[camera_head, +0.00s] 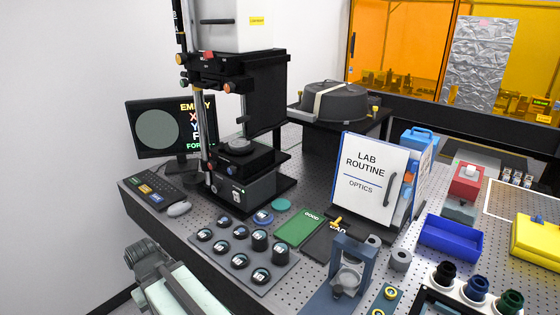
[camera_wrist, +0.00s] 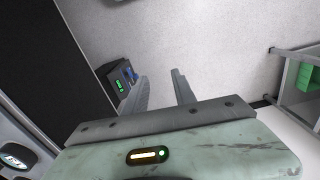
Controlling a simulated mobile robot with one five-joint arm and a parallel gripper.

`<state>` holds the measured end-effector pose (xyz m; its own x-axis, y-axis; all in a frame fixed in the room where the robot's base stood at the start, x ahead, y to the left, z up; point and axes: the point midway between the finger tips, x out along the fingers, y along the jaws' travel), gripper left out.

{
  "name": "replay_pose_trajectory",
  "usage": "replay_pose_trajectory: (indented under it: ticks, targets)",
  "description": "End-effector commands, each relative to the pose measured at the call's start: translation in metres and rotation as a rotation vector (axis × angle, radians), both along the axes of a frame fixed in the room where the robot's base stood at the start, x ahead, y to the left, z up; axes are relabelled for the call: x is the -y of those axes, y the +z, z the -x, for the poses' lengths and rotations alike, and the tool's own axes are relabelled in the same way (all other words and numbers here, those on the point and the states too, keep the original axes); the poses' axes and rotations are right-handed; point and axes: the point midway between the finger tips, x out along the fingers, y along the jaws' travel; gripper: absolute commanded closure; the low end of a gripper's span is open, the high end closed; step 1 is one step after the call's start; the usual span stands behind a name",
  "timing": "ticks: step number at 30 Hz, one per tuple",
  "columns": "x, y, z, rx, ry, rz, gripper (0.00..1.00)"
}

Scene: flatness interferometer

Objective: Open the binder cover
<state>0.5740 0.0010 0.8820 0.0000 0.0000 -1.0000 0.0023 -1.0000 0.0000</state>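The binder (camera_head: 372,178) stands upright on the perforated table in the head view. Its white front cover reads "LAB ROUTINE OPTICS" and faces the camera, with a dark curved handle (camera_head: 390,190) near its right edge. The cover looks shut against the blue-edged body behind it. My gripper (camera_wrist: 160,80) is open and empty in the wrist view, its two grey fingers apart above pale floor. The binder is not in the wrist view. In the head view part of my pale green arm shows at the lower left, well apart from the binder; the fingers are not clear there.
A grey frame stand (camera_head: 346,268) stands in front of the binder, beside a grey ring (camera_head: 400,260). A blue tray (camera_head: 452,236) lies to its right. Left are a green mat (camera_head: 299,228), a holder (camera_head: 233,262) with several round pieces, and the tall instrument (camera_head: 240,100).

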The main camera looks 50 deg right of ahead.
Motion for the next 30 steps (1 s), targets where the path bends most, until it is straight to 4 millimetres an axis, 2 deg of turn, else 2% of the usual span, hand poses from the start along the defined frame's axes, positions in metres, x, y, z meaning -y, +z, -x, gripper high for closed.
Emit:
replay_pose_trajectory:
  ticks: [2,4,5,9,12,14,20,23,24,26,30]
  targets:
    - [0.0,0.013,-0.001,0.002,0.0,0.0,0.68]
    - [0.0,0.038,-0.002,0.006,0.0,0.0,0.68]
    - [0.0,0.053,-0.003,0.009,0.0,0.0,0.68]
    - [0.002,0.131,-0.009,0.024,-0.004,0.0,0.68]
    - [0.006,0.174,-0.014,0.038,-0.014,0.002,0.68]
    - [0.01,0.195,-0.017,0.045,-0.025,0.003,0.68]
    - [0.047,0.256,-0.027,0.072,-0.095,0.014,0.68]
    - [0.086,0.284,-0.033,0.09,-0.187,0.028,0.68]
    - [0.113,0.293,-0.035,0.101,-0.248,0.038,0.68]
    - [0.151,0.295,-0.034,0.115,-0.337,0.052,0.68]
    - [0.243,0.295,-0.021,0.143,-0.551,0.089,0.68]
